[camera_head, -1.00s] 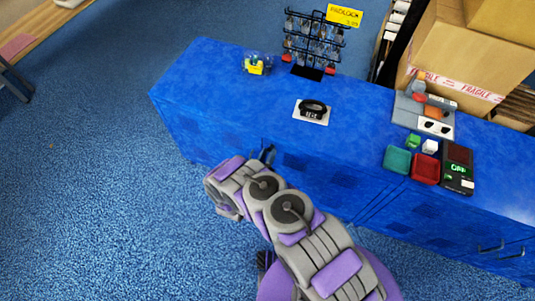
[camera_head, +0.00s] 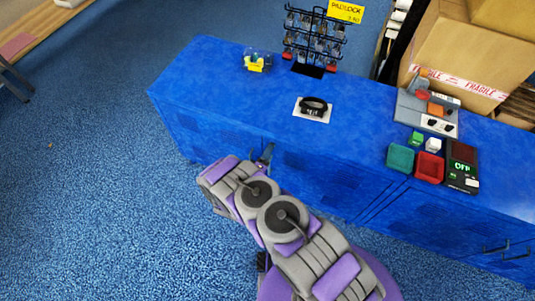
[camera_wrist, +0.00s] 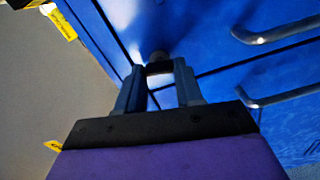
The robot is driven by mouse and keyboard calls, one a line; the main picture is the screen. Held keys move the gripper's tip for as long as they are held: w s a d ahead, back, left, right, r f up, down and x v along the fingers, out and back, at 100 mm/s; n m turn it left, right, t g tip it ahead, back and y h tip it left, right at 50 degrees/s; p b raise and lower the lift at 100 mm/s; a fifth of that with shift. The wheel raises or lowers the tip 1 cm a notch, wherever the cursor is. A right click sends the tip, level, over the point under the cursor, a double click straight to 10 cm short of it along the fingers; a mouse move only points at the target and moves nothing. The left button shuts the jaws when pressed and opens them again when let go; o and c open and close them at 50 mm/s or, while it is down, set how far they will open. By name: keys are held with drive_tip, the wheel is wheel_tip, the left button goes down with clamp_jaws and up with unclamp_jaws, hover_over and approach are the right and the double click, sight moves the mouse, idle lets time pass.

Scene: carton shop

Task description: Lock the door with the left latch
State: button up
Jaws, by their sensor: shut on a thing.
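The blue counter (camera_head: 215,85) has blue doors on its front, low and partly hidden behind my arm in the head view. In the wrist view, my gripper (camera_wrist: 159,82) is at the blue door front (camera_wrist: 215,58), near where dark seams meet. Its two fingers are shut on a small dark knob-like piece (camera_wrist: 157,58), which seems to be the latch. The piece's full shape is hidden between the fingers. In the head view only a small part near the gripper's tip (camera_head: 265,155) shows at the counter front.
Two metal door handles (camera_wrist: 285,30) are to the right of my gripper in the wrist view. On the counter are a padlock rack (camera_head: 315,42), a black band on a white card (camera_head: 312,108), and small trays (camera_head: 400,158). Blue floor (camera_head: 80,190) is clear at left.

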drive_tip(key=shift+a+f+n, duration=0.15)
drive_tip(key=shift+a+n, duration=0.1)
drive_tip(key=shift+n, duration=0.95)
drive_tip(key=o, duration=1)
drive_tip(key=shift+a, duration=0.15)
drive_tip(key=shift+o, duration=0.2)
drive_tip(key=shift+d, duration=0.2)
drive_tip(key=p+v, duration=0.4)
drive_tip(key=v, duration=1.3)
drive_tip(key=shift+s, duration=0.15)
drive_tip(key=shift+a, duration=0.2)
